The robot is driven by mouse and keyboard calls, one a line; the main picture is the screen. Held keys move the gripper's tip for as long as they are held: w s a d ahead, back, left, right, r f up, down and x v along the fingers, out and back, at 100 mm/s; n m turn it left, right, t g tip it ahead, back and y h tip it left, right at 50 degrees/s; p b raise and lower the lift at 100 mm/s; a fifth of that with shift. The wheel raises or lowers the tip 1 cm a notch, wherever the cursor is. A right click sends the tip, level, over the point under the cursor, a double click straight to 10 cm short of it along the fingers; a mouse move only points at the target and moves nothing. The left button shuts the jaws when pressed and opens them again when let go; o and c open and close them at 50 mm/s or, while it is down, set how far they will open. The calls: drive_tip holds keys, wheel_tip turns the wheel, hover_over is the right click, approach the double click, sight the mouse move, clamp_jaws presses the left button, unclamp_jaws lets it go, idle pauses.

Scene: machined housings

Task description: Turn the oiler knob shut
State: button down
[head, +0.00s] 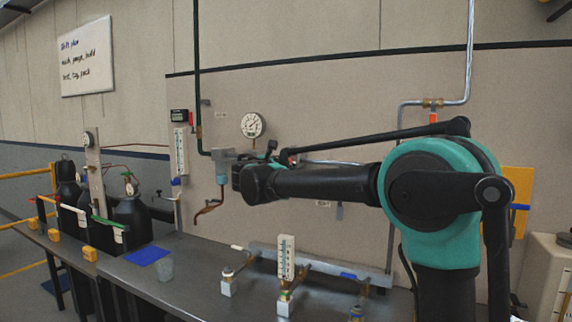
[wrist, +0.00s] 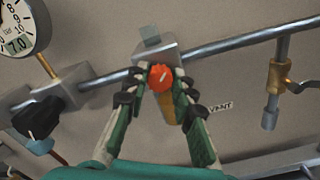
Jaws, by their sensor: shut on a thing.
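The oiler knob (wrist: 160,77) is a small orange-red ribbed knob in the middle of the wrist view. It sits in front of a grey metal block (wrist: 143,56) on a horizontal pipe, with an amber body (wrist: 170,106) below it. My gripper (wrist: 158,86) is shut on the knob, with one dark-padded finger on each side of it. In the head view my gripper (head: 262,163) is up at the wall piping, and my own arm hides much of it. The knob's turned position cannot be told.
A black knob (wrist: 38,118) and a round gauge (wrist: 17,27) are left of the oiler. A brass valve (wrist: 280,76) hangs right, beyond a VENT label (wrist: 220,107). Below, the bench (head: 205,258) holds a thermometer manifold (head: 320,264), a cup (head: 165,268) and a blue mat (head: 147,256).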

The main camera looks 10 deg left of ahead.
drive_tip(key=n, duration=0.4)
drive_tip(key=shift+n, duration=0.3)
drive_tip(key=n, duration=0.4)
drive_tip(key=shift+f, duration=0.1)
drive_tip(key=shift+n, duration=0.3)
drive_tip(key=c, duration=1.3)
unclamp_jaws()
drive_tip(key=shift+o, duration=0.2)
drive_tip(key=v, duration=1.2)
